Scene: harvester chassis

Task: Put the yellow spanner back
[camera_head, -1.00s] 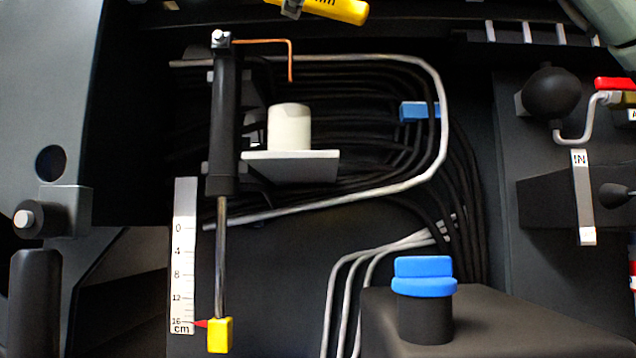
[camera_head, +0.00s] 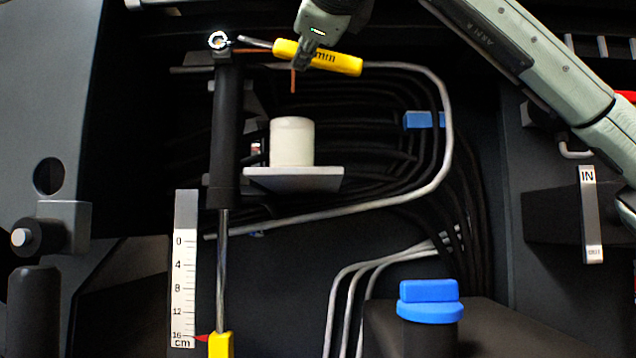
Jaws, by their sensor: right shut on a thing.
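The yellow spanner (camera_head: 338,61) has a yellow handle marked "mm" and a thin grey shank pointing left. My right gripper (camera_head: 302,62) is shut on its handle near the shank end, its arm coming in from the upper right. The spanner's ring end appears at or over the top of the black vertical cylinder (camera_head: 226,140); I cannot tell whether it touches the fitting there. A copper pipe is partly hidden behind the gripper and spanner. My left gripper is not in view.
A white cylinder (camera_head: 292,142) stands on a grey bracket (camera_head: 295,179) below the spanner. A grey pipe (camera_head: 447,130) loops around black hoses. A blue-capped filler (camera_head: 431,301) is at lower right, and a centimetre scale (camera_head: 184,285) at lower left.

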